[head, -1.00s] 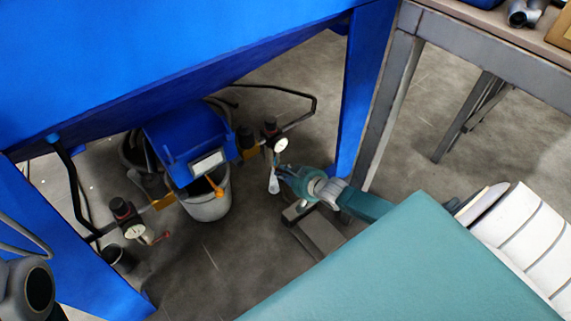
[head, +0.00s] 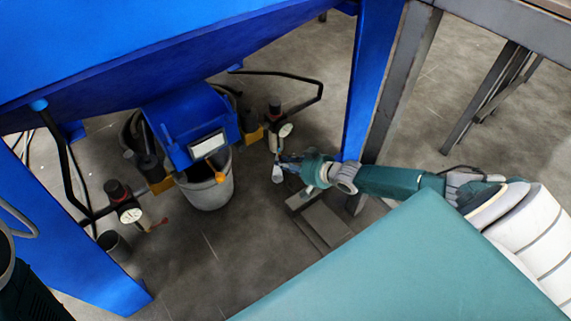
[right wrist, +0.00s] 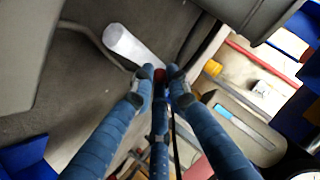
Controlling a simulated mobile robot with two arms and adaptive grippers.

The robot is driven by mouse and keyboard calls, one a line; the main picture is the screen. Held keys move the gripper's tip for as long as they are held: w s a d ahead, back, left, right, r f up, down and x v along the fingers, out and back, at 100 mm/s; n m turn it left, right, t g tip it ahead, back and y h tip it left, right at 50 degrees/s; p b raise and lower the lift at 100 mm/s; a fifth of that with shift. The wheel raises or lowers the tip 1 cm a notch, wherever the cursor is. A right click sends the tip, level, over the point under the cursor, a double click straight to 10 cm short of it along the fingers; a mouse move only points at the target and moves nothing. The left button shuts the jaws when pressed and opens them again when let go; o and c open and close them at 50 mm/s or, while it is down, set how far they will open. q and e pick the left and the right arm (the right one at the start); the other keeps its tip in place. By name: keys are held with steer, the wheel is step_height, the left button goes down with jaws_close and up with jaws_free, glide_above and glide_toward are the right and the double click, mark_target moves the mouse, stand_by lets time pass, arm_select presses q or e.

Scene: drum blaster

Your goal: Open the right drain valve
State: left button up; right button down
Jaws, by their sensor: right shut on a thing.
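The right drain valve assembly (head: 275,138), with a black-capped regulator and a white round gauge (head: 285,130), hangs on a pipe under the blue machine. A white cylindrical part (head: 278,175) sits below it and also shows in the right wrist view (right wrist: 130,45). My right gripper (head: 282,163) reaches in from the right and meets the valve just below the gauge. In the right wrist view its two blue fingers (right wrist: 160,76) are shut on a small red handle (right wrist: 159,75), mostly hidden by the fingertips. My left gripper is not clearly in view.
A similar assembly with a gauge (head: 130,215) and a red lever (head: 160,223) stands at the left. A grey bucket (head: 209,188) is under the blue hopper box (head: 188,125). A blue leg (head: 362,85) and grey table leg (head: 400,85) stand close behind my right arm.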

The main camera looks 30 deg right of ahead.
steer(key=shift+w+r, duration=0.1)
steer(key=c, duration=1.7)
jaws_free()
steer(key=v, duration=0.7)
steer(key=shift+s+r, duration=0.1)
steer(key=shift+s, duration=0.1)
steer(key=shift+r, duration=0.1)
